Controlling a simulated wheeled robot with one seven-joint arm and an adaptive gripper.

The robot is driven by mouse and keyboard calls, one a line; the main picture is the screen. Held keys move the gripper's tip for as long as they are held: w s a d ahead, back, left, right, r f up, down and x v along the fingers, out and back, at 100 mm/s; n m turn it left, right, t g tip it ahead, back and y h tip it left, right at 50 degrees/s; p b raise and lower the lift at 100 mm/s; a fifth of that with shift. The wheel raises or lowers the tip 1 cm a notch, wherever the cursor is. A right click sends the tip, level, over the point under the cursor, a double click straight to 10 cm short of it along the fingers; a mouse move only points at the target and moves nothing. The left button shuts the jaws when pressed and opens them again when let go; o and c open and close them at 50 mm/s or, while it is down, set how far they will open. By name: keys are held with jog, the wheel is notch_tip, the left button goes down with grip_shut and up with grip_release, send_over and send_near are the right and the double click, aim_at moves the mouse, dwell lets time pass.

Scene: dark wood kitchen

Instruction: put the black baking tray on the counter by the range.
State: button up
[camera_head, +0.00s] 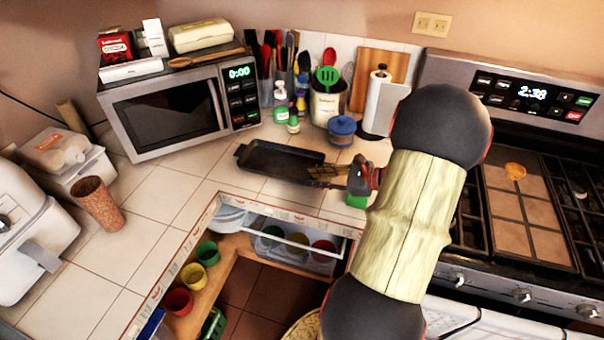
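The black baking tray (275,161) is a shallow dark rectangle on the white tiled counter (180,195), in front of the microwave and utensils and left of the range (500,190). It looks flat on the tiles, but a small gap below it cannot be ruled out. My gripper (326,174) is at the tray's right end, pointing left, with its tips overlapping the tray's edge in the picture. Whether the fingers are closed on the edge is too small to tell. My arm comes from the lower right and hides the counter between the tray and the range.
A microwave (170,112) stands behind left. A utensil crock (326,105), blue jar (342,128), soap bottle (281,100) and paper towel roll (378,100) stand behind the tray. Left-hand tiles are partly clear.

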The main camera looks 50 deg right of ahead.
jog(key=shift+v, duration=1.4)
jog(key=w+a+r+n+g+y, duration=0.1)
jog(key=a+r+n+g, duration=0.25)
jog(key=a+n, duration=0.6)
jog(key=w+a+r+n+g+y, duration=0.1)
jog(key=w+a+r+n+g, duration=0.25)
jog(key=a, duration=1.05)
jog(key=s+a+r+n+h, duration=0.6)
jog(key=s+a+n, duration=0.3)
jog(key=n, duration=0.8)
jog(key=shift+s+a+r, duration=0.35)
jog(key=shift+a+r, duration=0.45)
jog(key=shift+a, duration=0.6)
